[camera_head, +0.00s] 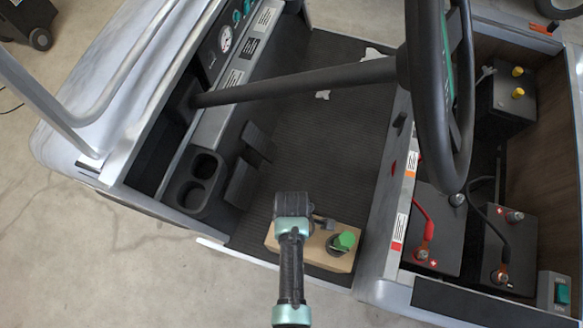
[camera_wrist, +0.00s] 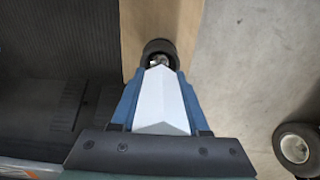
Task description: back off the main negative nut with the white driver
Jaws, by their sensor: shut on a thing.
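My gripper (camera_wrist: 160,95) shows blue fingers shut on a white faceted piece (camera_wrist: 160,100), which looks like the white driver's handle. In the head view my gripper (camera_head: 293,210) hangs over the left part of a tan block (camera_head: 318,262); it hides the white driver there. A dark round collar (camera_wrist: 159,47) lies just beyond the white piece, over the block; I cannot tell whether it belongs to driver or block. The batteries (camera_head: 434,220) sit in the open bay at right, with studs, a red cable and black cables (camera_head: 487,218). I cannot tell which nut is the main negative one.
A green-topped driver (camera_head: 345,240) stands in the block's right part. The steering wheel (camera_head: 440,90) and its column (camera_head: 300,85) hang over the floor and the bay's left edge. A battery with yellow caps (camera_head: 505,98) is at the back.

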